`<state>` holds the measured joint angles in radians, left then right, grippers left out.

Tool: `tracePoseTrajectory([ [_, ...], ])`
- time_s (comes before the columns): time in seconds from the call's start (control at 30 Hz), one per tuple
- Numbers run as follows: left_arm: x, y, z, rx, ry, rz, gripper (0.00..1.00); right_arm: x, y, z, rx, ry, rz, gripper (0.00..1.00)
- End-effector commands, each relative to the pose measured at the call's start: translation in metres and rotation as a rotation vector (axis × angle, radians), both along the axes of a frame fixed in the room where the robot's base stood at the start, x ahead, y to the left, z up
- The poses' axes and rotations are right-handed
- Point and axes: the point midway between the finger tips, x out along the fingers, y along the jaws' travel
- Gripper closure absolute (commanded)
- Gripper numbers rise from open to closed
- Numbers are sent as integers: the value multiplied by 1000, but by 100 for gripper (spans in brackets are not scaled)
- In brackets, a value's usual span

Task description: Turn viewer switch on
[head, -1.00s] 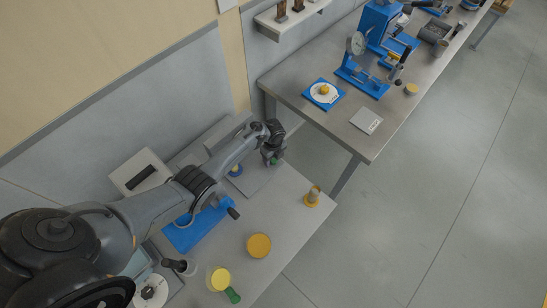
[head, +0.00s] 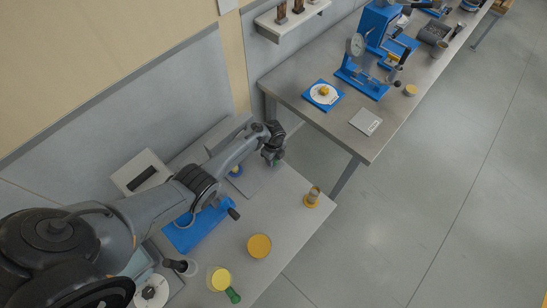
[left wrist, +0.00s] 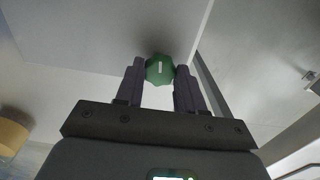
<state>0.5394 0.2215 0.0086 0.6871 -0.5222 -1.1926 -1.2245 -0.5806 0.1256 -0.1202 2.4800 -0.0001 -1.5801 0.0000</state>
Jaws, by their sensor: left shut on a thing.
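The green knob (left wrist: 160,69), which I take for the viewer switch, sits on a pale panel in the left wrist view. It is many-sided and has a short white mark that stands nearly upright in the picture. My left gripper (left wrist: 160,82) has its two dark fingers on either side of the knob and is shut on it. In the head view my left gripper (head: 272,156) is at the back right of the near bench and mostly hides the knob. My right gripper is not in view.
The near bench (head: 290,225) holds a blue device (head: 195,232), a yellow disc (head: 259,246), a small yellow-based cylinder (head: 312,197) and a yellow-topped jar (head: 219,279). A second bench (head: 345,140) with blue equipment stands beyond. Open floor lies to the right.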

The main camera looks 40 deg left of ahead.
Motion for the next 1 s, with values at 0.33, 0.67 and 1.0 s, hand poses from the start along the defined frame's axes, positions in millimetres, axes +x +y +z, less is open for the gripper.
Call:
tracePoseTrajectory([
  [0.33,0,-1,2,0,1,313,93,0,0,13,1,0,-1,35],
  [0.67,0,-1,2,-1,1,627,93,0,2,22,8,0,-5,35],
  [1.0,0,-1,1,-1,1,951,93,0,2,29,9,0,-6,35],
])
